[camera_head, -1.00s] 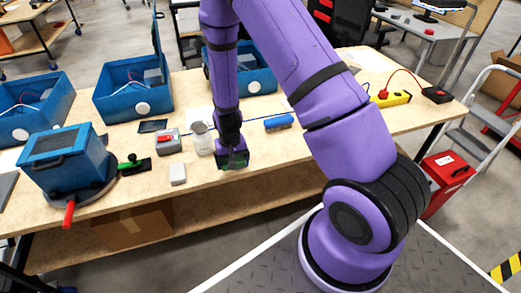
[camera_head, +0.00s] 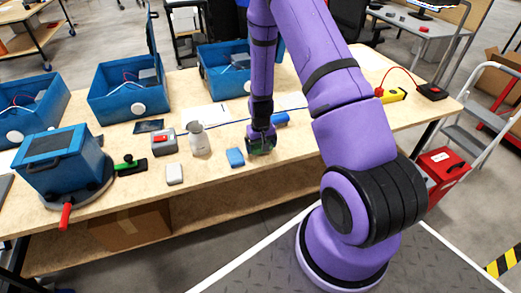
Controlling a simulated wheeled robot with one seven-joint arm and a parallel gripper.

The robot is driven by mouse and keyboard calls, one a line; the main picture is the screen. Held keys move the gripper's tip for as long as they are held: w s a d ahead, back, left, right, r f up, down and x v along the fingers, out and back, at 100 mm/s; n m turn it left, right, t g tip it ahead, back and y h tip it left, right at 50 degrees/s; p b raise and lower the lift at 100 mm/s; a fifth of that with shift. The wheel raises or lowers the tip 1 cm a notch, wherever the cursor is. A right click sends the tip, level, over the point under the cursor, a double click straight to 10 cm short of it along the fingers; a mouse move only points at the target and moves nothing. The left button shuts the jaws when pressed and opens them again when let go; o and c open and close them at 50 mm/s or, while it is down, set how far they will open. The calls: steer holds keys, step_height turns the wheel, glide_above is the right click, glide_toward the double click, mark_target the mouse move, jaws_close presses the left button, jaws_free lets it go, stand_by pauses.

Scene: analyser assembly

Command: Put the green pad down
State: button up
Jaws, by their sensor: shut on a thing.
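My gripper (camera_head: 262,142) points down over the front part of the wooden workbench (camera_head: 205,175), right of the middle. It is shut on the green pad (camera_head: 258,147), which shows as a small green patch, mostly hidden by the dark fingers. The pad is at or just above the tabletop; I cannot tell whether it touches. A blue block (camera_head: 235,157) lies on the bench just left of my gripper.
A blue cylinder (camera_head: 281,119) lies right behind my gripper. A silver jug (camera_head: 199,140), a white block (camera_head: 174,174) and a grey box with a red top (camera_head: 164,142) stand to the left. Bench space right of my gripper (camera_head: 305,150) is clear.

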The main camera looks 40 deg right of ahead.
steer(key=shift+f, duration=1.2)
steer(key=shift+f, duration=0.25)
steer(key=o, duration=0.6)
steer(key=shift+a, duration=0.1)
step_height(320, 180, up, 12)
steer(key=shift+r, duration=0.2)
step_height(320, 180, up, 15)
steer(key=t, duration=0.1)
glide_above(260, 151)
steer(key=w+a, duration=0.1)
steer(key=a, duration=0.1)
steer(key=s+a+r+n+t, duration=0.1)
steer(key=s+a+r, duration=0.1)
steer(key=r, duration=0.3)
steer(key=s+a+r+n+t, duration=0.1)
steer(key=s+a+r, duration=0.15)
steer(key=r, duration=0.35)
steer(key=s+a+r, duration=0.1)
steer(key=s+r, duration=0.3)
steer(key=s, duration=0.3)
steer(key=s+a+r+t, duration=0.1)
steer(key=s+a+r, duration=0.1)
steer(key=s+r, duration=0.2)
steer(key=s+a+r+n+t, duration=0.1)
steer(key=s+r, duration=0.4)
steer(key=s, duration=0.4)
steer(key=shift+s+a+r, duration=0.1)
steer(key=shift+s+a, duration=0.2)
steer(key=shift+a, duration=0.05)
